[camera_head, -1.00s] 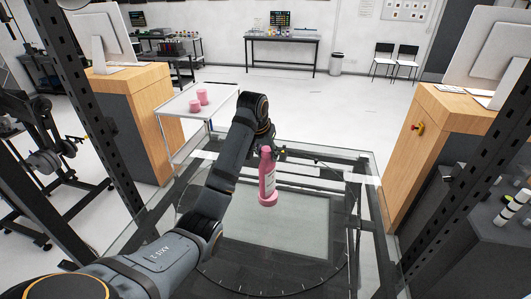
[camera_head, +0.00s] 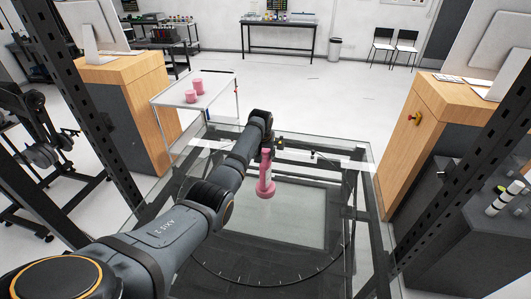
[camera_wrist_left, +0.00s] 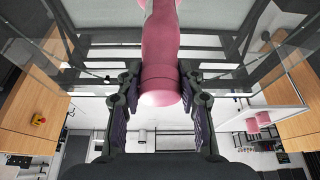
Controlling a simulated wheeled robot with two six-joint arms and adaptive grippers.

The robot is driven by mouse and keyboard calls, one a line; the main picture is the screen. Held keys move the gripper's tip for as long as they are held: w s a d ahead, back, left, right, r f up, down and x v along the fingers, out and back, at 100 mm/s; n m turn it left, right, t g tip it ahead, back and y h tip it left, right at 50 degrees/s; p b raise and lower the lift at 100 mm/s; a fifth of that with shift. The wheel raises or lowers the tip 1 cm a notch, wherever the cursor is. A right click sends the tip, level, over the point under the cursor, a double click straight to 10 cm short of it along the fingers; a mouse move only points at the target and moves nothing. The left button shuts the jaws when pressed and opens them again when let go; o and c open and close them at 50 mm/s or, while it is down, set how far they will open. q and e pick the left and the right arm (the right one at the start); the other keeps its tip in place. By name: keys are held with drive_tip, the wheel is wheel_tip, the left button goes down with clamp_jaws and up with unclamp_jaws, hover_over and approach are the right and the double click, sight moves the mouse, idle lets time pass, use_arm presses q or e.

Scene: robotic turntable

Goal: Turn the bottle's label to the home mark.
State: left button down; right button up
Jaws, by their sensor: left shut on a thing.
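A pink bottle (camera_head: 266,187) with a white label hangs roughly upright over the glass-topped turntable (camera_head: 290,276), near its far side. In the head view a strip of the label shows above its base. My left gripper (camera_head: 268,153) is shut on the bottle's upper part. In the left wrist view the bottle (camera_wrist_left: 160,62) sits between both finger pads, and its label is not clearly seen there. The turntable's dark ring carries small white ticks. I cannot make out which is the home mark. I cannot tell whether the bottle's base touches the glass. My right gripper is not in view.
A white side table (camera_head: 222,85) with pink containers (camera_head: 192,96) stands behind left. Wooden-topped cabinets with monitors stand at left (camera_head: 137,66) and right (camera_head: 438,98). Dark frame posts flank the turntable. The glass around the bottle is mostly clear.

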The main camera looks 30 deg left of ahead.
use_arm(q)
drive_tip(key=shift+f+n+y+b, duration=0.15)
drive_tip(key=shift+n+y+b, duration=0.25)
drive_tip(key=shift+n+b, duration=1)
drive_tip(key=n+g+y+b, duration=0.1)
drive_tip(key=n+b, duration=0.2)
drive_tip(key=b, duration=0.1)
drive_tip(key=shift+r, duration=0.25)
drive_tip(key=shift+f, duration=0.25)
drive_tip(key=c, duration=0.8)
unclamp_jaws()
drive_tip(key=v, duration=1.2)
drive_tip(key=shift+w, duration=0.15)
